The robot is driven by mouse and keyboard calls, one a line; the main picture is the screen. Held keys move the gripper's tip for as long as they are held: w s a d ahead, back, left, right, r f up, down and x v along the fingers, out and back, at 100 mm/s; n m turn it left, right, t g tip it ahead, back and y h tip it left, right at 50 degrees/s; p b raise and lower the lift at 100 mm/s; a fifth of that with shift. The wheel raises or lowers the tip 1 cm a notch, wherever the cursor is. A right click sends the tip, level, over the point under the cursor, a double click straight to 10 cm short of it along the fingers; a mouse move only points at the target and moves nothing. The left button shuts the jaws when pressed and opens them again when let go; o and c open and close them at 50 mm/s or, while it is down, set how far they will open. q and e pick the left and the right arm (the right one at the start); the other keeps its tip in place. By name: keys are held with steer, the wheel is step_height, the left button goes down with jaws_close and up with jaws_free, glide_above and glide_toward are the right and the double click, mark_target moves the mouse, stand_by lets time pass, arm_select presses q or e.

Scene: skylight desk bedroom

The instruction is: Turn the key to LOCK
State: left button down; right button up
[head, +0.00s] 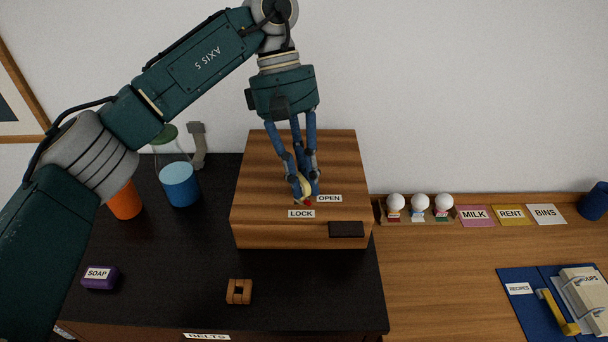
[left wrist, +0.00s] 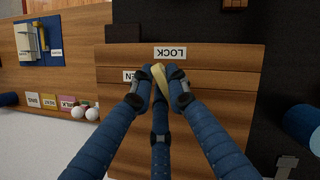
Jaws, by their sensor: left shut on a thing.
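A wooden box (head: 255,170) stands on the dark desk top. Its top carries a LOCK label (head: 301,213) and an OPEN label (head: 329,198). The pale yellow key (left wrist: 159,76) stands on the box top close to both labels. My left gripper (head: 304,190) reaches down from above and is shut on the key, its fingers hiding much of it. A small red mark (head: 308,203) shows by the fingertips, between the two labels. In the left wrist view the LOCK label (left wrist: 170,53) is clear and the OPEN label (left wrist: 130,76) is partly covered by a finger.
A dark patch (head: 346,229) lies at the box's front right. A small wooden block (head: 239,291) and a purple soap (head: 99,278) lie in front. A blue jar (head: 180,184) and orange cup (head: 124,202) stand left. Several figurines and note cards (head: 510,215) are right.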

stand_by(0.4)
arm_select(q)
steer(key=shift+m+y+p, duration=0.3)
steer(key=shift+m+p, duration=0.2)
steer(key=shift+m, duration=0.5)
steer(key=shift+m+y+p, duration=0.6)
steer(key=shift+m+p, duration=0.8)
steer(key=shift+m, duration=0.1)
steer(key=shift+s+m+y+p, duration=0.15)
steer(key=shift+m+y+p, duration=0.45)
steer(key=shift+m+p, duration=0.7)
steer(key=c, duration=1.6)
jaws_free()
steer(key=shift+m+g, duration=0.3)
steer(key=shift+r, duration=0.1)
steer(key=shift+v, duration=3.7)
